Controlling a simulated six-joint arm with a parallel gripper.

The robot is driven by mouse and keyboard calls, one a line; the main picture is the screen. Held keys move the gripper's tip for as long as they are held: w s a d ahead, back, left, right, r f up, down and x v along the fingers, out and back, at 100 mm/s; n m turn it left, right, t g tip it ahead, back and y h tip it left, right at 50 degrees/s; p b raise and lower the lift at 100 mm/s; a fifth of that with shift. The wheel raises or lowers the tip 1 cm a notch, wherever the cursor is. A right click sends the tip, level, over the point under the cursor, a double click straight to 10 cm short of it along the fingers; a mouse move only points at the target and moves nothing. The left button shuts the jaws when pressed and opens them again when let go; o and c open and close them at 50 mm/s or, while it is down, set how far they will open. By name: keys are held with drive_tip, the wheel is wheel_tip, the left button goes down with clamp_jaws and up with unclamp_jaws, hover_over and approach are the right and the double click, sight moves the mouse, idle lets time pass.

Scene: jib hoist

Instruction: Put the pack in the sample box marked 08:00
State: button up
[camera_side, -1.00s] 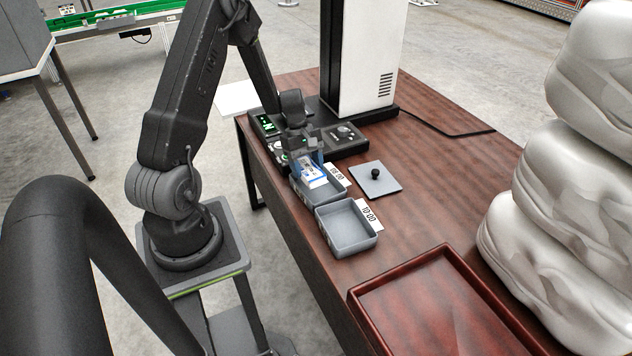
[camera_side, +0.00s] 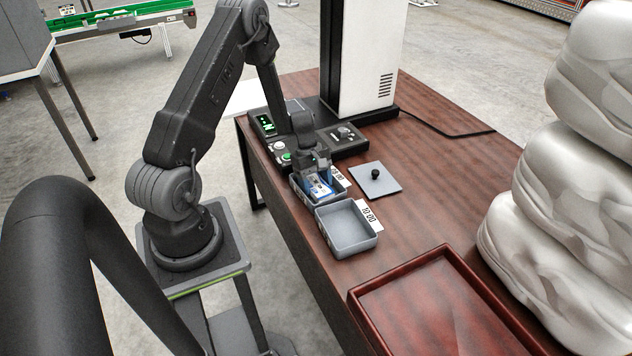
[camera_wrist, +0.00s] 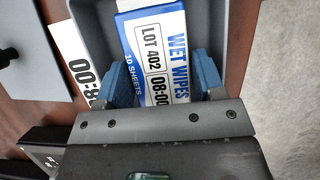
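The pack of wet wipes (camera_side: 320,191) is white and blue, printed LOT 402 and 08:00. My gripper (camera_side: 318,180) is shut on it, with a blue finger against each side in the wrist view (camera_wrist: 165,82). The pack (camera_wrist: 155,40) is within the outline of the grey sample box (camera_side: 298,190), whose white card (camera_wrist: 72,55) reads 08:00. I cannot tell whether the pack touches the box floor. My gripper hides the box's back part in the side view.
A second grey box (camera_side: 347,230) with a 10:00 card (camera_side: 369,214) stands in front, empty. A grey lid with a black knob (camera_side: 376,181) lies to the right. A dark device with a tall white housing (camera_side: 366,60) stands behind. A red-brown tray (camera_side: 445,262) is at the front.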

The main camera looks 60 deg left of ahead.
drive_tip(key=shift+o, duration=0.5)
drive_tip(key=shift+r, duration=0.15)
drive_tip(key=v, duration=1.2)
wheel_tip(320, 180, up, 9)
drive_tip(key=m+y, duration=0.2)
drive_tip(key=m, duration=0.3)
hover_over(322, 188)
drive_tip(key=s+d+r+m+t+y, duration=0.1)
drive_tip(key=s+d+r+m+t, duration=0.1)
drive_tip(key=s+d+r+m, duration=0.4)
drive_tip(key=s+d+r+m+t+y, duration=0.1)
drive_tip(key=s+d+r+m+t, duration=0.2)
drive_tip(key=s+d+r+m, duration=0.4)
drive_tip(key=s+d+m, duration=0.1)
drive_tip(key=d, duration=0.4)
drive_tip(key=shift+s+d+r+y, duration=0.25)
drive_tip(key=shift+s+d+y, duration=0.05)
drive_tip(key=shift+s, duration=0.05)
